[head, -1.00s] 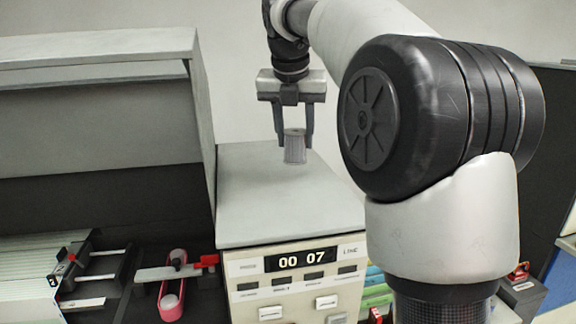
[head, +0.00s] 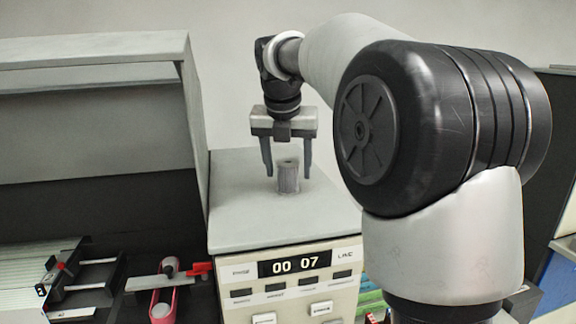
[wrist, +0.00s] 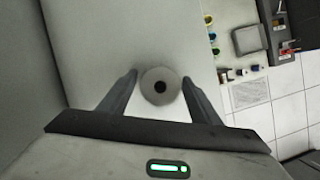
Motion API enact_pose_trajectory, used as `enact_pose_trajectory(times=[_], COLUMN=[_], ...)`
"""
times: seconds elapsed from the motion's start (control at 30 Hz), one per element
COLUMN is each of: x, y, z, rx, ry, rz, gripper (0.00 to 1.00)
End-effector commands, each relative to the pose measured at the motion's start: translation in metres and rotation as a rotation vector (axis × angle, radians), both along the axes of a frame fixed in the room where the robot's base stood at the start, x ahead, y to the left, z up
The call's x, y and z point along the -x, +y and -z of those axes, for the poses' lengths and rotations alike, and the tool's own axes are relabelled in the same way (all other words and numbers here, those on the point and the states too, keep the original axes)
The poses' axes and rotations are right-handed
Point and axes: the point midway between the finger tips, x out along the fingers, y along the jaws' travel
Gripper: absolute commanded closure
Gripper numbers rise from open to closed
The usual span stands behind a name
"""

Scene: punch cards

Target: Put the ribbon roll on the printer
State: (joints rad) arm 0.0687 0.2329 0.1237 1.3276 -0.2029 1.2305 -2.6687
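The ribbon roll (head: 288,182) is a small grey cylinder with a dark centre hole. It stands upright on the flat grey top of the cabinet with the "00 07" display, which I take as the printer (head: 240,222). My gripper (head: 287,173) points down over it and is open, one finger on each side with a gap in the head view. In the wrist view the roll (wrist: 148,86) sits between the spread fingertips (wrist: 160,76), seen from above as a pale ring. Nothing else is held.
A tall grey hooded unit (head: 95,120) stands left of the printer, its side panel rising beside the printer top. A red-and-grey lever (head: 165,280) and a rack of pale cards (head: 25,280) lie at lower left. The printer top around the roll is clear.

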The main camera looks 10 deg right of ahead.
Motion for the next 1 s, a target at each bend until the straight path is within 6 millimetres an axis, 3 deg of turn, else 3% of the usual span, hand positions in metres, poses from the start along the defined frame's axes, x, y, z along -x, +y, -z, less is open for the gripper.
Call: enact_pose_trajectory(times=[0.37, 0.8, 1.0], x=[0.001, 0.031, 0.04], y=[0.001, 0.013, 0.017], z=[-0.007, -0.086, -0.109], rx=[0.0, 0.0, 0.0], ry=[-0.001, -0.002, 0.0], rz=[0.0, -0.001, -0.001], gripper=[0.43, 0.43, 0.43])
